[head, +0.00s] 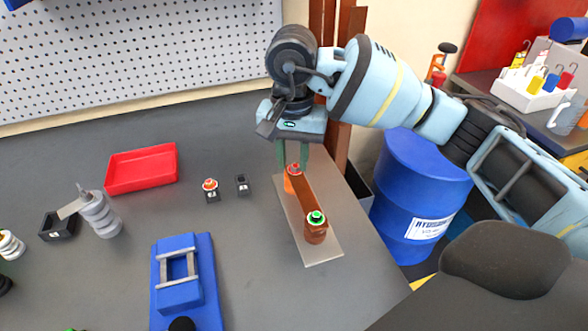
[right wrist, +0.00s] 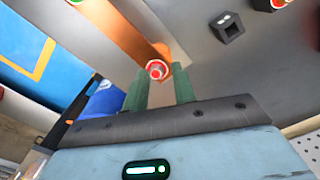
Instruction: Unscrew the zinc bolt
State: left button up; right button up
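A copper busbar (head: 308,197) lies over a flat metal plate (head: 325,249) at the right of the bench. A red-topped bolt (head: 294,170) stands at its far end and a green-topped bolt (head: 316,217) at its near end. Which is the zinc one I cannot tell for sure. My right gripper (head: 292,165) points down over the red-topped bolt. In the right wrist view the red-topped bolt (right wrist: 156,70) shows at the fingertips, between the two green fingers, with a gap beside it. The fingers look open. My left gripper is not in view.
A red tray (head: 141,168), a small holder with a red-topped bolt (head: 210,187), an empty-looking black holder (head: 242,184) and a blue fixture (head: 181,281) stand left of the plate. A blue drum (head: 418,195) stands beyond the bench's right edge.

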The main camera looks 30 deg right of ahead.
jog(key=m+p, duration=0.1)
jog(key=m, duration=0.2)
jog(key=shift+r+p, duration=0.2)
jog(key=shift+p, duration=0.1)
jog(key=shift+m+p, duration=0.35)
jog(key=shift+m, duration=0.55)
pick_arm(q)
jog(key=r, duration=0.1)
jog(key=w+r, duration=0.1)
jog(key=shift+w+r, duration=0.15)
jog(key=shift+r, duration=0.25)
pick_arm(e)
jog(key=shift+f+m, duration=0.2)
jog(key=shift+m, duration=0.2)
jog(key=shift+w+r+m+p, duration=0.1)
jog(key=shift+m+p, duration=0.2)
jog(key=shift+m, duration=0.2)
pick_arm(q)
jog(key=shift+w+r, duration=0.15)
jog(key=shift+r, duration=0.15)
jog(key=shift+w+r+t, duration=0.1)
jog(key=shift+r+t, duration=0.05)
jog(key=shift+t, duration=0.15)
pick_arm(e)
jog(key=shift+s+d, duration=0.15)
jog(key=shift+s, duration=0.1)
